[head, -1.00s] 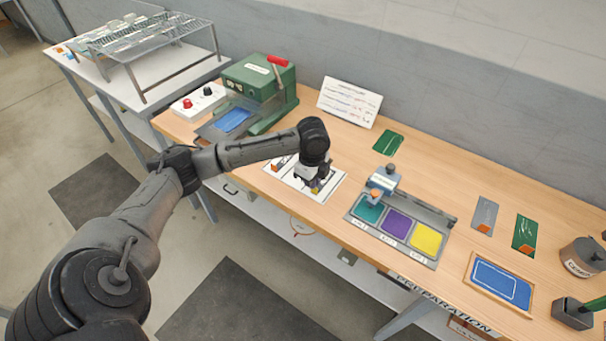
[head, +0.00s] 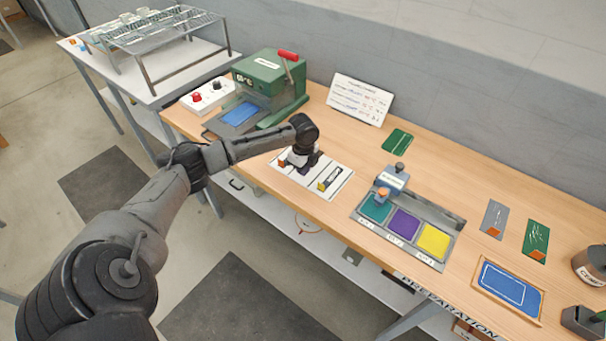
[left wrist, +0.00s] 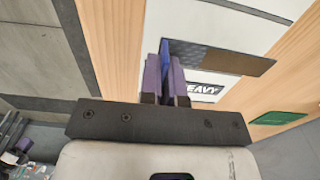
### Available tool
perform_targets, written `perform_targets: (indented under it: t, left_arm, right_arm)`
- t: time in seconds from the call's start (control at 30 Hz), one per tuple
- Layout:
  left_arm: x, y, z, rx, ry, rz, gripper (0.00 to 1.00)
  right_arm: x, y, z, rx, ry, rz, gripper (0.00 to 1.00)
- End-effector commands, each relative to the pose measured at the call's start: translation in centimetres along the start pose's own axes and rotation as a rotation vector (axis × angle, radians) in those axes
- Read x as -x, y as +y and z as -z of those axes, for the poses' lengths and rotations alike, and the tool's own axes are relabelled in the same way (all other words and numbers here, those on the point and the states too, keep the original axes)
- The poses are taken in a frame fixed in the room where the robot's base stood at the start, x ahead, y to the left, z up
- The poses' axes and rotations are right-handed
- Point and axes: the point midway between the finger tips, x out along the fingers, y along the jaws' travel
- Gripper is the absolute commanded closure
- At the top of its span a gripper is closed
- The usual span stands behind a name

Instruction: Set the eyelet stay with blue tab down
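My left gripper (head: 300,160) is low over the white mat (head: 340,183) on the bench in the head view. In the left wrist view its fingers (left wrist: 166,85) are closed around an upright blue tab (left wrist: 165,57). A dark flat strip (left wrist: 225,58), which looks like the body of the eyelet stay, runs right from the tab over the white mat near the word "HEAVY". I cannot tell whether it touches the mat. A stay with a yellow tab (head: 328,181) lies on the mat to the right, and an orange tab (head: 282,162) shows left. My right gripper is out of view.
A green press (head: 270,85) stands behind left, with a control box (head: 208,96) beside it. A tray of teal, purple and yellow pads (head: 404,225) lies to the right. A green card (head: 397,141) lies behind. Bare wood separates the mat and tray.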

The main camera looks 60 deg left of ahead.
Motion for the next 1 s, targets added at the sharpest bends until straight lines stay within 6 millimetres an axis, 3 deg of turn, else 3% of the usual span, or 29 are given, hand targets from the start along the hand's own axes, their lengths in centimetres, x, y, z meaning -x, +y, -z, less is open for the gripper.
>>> perform_targets:
  t: [0.2, 0.6, 0.87, 1.0]
  left_arm:
    - [-2.6, 0.1, 0.0, 0.001, -0.002, -0.002, 1.00]
    - [-3.0, 0.1, 0.0, 0.001, -0.002, -0.001, 1.00]
    - [-3.0, 0.1, 0.0, 0.001, -0.002, 0.000, 0.72]
    - [-3.0, 0.1, 0.0, 0.000, -0.002, 0.000, 0.70]
  right_arm:
    - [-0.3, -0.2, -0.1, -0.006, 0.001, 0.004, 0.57]
    - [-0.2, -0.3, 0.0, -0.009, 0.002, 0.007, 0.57]
    - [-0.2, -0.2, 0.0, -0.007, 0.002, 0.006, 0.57]
    - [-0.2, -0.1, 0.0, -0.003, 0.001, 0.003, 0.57]
